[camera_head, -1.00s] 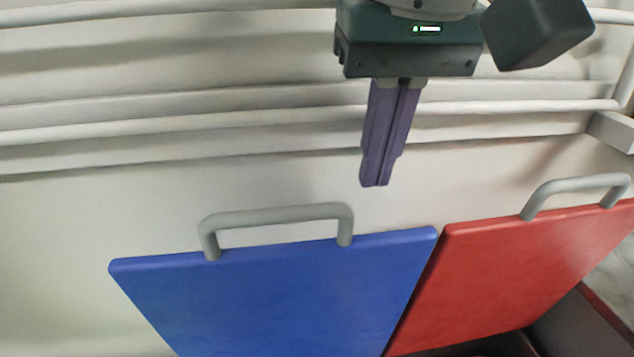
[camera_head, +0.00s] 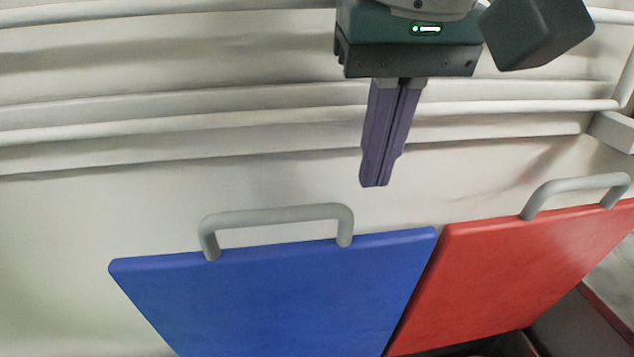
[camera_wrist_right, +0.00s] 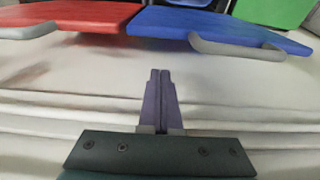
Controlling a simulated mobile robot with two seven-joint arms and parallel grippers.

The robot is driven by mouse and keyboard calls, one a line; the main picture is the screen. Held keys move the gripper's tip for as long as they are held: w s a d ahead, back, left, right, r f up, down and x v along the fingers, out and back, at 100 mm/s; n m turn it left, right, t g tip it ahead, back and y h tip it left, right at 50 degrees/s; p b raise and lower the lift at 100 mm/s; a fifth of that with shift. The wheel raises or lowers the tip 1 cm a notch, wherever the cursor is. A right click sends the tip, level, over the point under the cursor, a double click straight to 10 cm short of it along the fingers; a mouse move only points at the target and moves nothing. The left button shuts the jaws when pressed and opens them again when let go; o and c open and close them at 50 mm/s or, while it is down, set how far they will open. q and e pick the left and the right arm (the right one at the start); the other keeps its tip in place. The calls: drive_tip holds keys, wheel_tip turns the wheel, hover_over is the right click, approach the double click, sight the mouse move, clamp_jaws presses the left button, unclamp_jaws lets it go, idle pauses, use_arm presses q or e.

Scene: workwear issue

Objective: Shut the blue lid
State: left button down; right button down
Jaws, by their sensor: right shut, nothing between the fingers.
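The blue lid (camera_head: 280,295) stands raised in the lower middle of the head view, with a grey bar handle (camera_head: 278,214) on its upper edge. It also shows at the top of the right wrist view (camera_wrist_right: 205,27), with its handle (camera_wrist_right: 238,49). My right gripper (camera_head: 375,184) is shut and empty. In the head view it is above and to the right of the blue lid's handle, apart from the lid. In the wrist view its fingers (camera_wrist_right: 160,72) point toward the lid's edge, with a gap between. My left gripper is not in view.
A red lid (camera_head: 525,270) with its own grey handle (camera_head: 575,186) stands raised close to the right of the blue lid. Pale wall with horizontal rails (camera_head: 200,129) lies behind. A green thing (camera_wrist_right: 275,10) shows at the wrist view's upper right.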

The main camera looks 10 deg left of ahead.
drive_tip(key=shift+f, duration=0.1)
drive_tip(key=b+x, duration=0.2)
drive_tip(key=s+b+x, duration=0.1)
drive_tip(key=b+x, duration=0.2)
drive_tip(key=shift+d+f, duration=0.15)
drive_tip(key=shift+f, duration=0.1)
idle(0.5)
drive_tip(key=shift+s, duration=0.15)
drive_tip(key=shift+s+d, duration=0.25)
drive_tip(key=shift+s, duration=0.35)
drive_tip(key=shift+s+d, duration=0.2)
drive_tip(key=shift+s, duration=0.4)
drive_tip(key=shift+s+d+b, duration=0.65)
drive_tip(key=shift+s+d, duration=0.05)
drive_tip(key=shift+s, duration=1.55)
drive_tip(key=w+a+r+p+v, duration=0.1)
drive_tip(key=w+p+v, duration=0.1)
drive_tip(key=p+v, duration=0.5)
hover_over(382, 233)
drive_tip(key=s+d+b, duration=0.2)
drive_tip(key=s, duration=0.2)
drive_tip(key=shift+a+r, duration=0.25)
drive_tip(key=shift+r, duration=0.65)
